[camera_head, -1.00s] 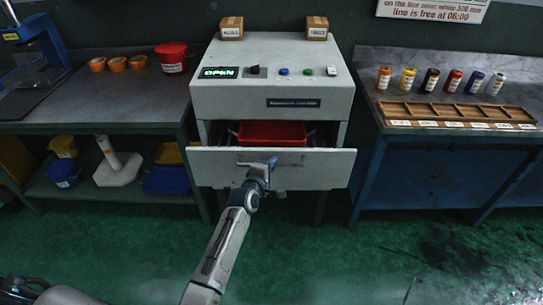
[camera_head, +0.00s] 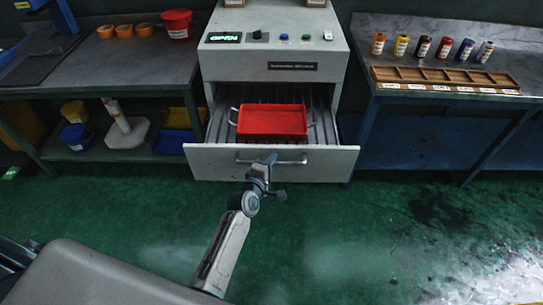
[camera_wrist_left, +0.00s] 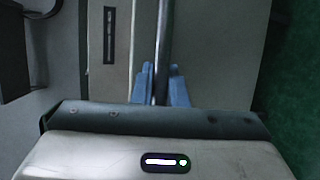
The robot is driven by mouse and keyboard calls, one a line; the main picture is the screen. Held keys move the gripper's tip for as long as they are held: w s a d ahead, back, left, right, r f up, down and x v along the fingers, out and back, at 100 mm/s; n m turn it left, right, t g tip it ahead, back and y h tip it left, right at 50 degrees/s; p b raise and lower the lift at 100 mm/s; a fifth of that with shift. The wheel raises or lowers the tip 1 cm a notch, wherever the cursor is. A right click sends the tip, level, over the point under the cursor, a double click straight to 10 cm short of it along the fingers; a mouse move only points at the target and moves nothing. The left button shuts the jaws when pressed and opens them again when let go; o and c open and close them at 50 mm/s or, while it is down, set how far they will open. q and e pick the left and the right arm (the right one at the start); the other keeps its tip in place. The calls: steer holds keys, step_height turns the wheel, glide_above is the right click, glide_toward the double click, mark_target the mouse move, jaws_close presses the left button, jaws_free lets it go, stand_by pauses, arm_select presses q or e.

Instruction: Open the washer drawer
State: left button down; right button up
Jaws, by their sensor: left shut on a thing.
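The washer (camera_head: 280,75) is a grey cabinet with a green OPEN display. Its drawer (camera_head: 212,160) is pulled well out, and a red tray (camera_head: 272,121) with side handles sits inside it on a slatted bed. My left gripper (camera_head: 266,163) is at the drawer's front, shut on the bar handle (camera_head: 290,159). In the left wrist view the handle (camera_wrist_left: 164,45) runs between the two blue fingers of my left gripper (camera_wrist_left: 160,85). My right gripper is not in view.
A bench with orange rings and a red bucket (camera_head: 177,23) stands at left, with bins on its lower shelf. A bench at right holds several small labelled cans and a wooden sectioned tray (camera_head: 445,79). Green floor (camera_head: 340,235) is clear in front.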

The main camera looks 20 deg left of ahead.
arm_select(q)
steer(key=shift+s, duration=0.15)
steer(key=c, duration=1.5)
jaws_free()
steer(key=shift+o, duration=0.2)
steer(key=v, duration=1)
steer(key=shift+s+b, duration=0.4)
steer(key=shift+b, duration=0.05)
